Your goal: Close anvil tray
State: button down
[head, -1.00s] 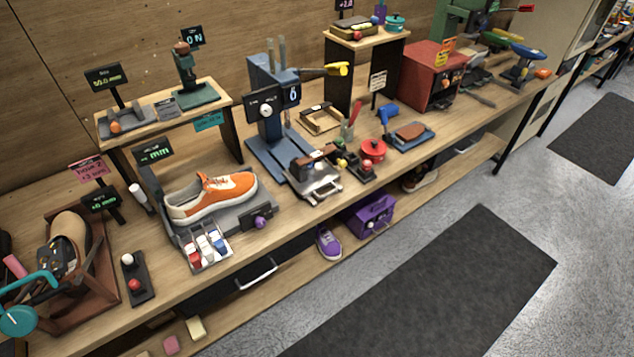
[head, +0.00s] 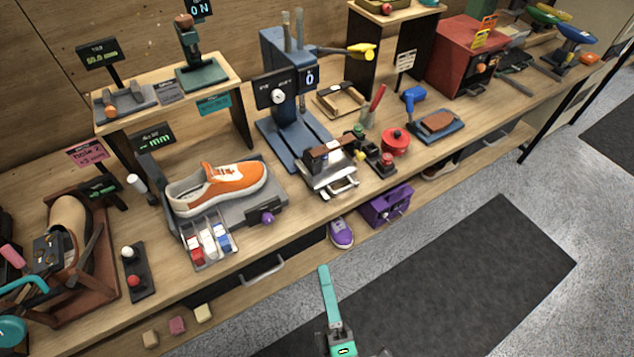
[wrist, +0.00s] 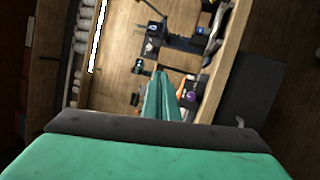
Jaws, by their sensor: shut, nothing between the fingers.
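The blue press (head: 285,85) stands in the middle of the bench with a small display reading 0. A grey metal tray (head: 328,178) with a pale handle at its front sticks out at the front of the press base, toward the bench edge. A brown block sits on or behind it; I take this to be the anvil tray. My teal gripper (head: 325,270) is low in the head view, in front of the bench and apart from the tray. In the wrist view its fingers (wrist: 162,76) are together and empty. The tray is not clear in the wrist view.
An orange sneaker (head: 225,185) lies on a grey stand left of the press. A red pot (head: 395,143) and small knobs stand to its right. A purple box (head: 388,205) and purple shoe (head: 341,233) are on the lower shelf. The floor mat (head: 470,275) is clear.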

jog(key=w+n+g+y, duration=0.35)
jog(key=w+n, duration=0.45)
jog(key=n, duration=0.3)
jog(key=n+g, duration=0.3)
jog(key=n, duration=0.7)
send_near(310, 176)
jog(key=w+a, duration=0.1)
jog(key=w+a+r, duration=0.1)
jog(key=w, duration=0.1)
jog(key=shift+w+a+r, duration=0.1)
jog(key=shift+a+r, duration=0.1)
jog(key=shift+a, duration=0.1)
jog(key=shift+x, duration=0.8)
jog(key=x, duration=0.4)
jog(key=shift+w+a, duration=0.1)
jog(key=shift+w, duration=0.2)
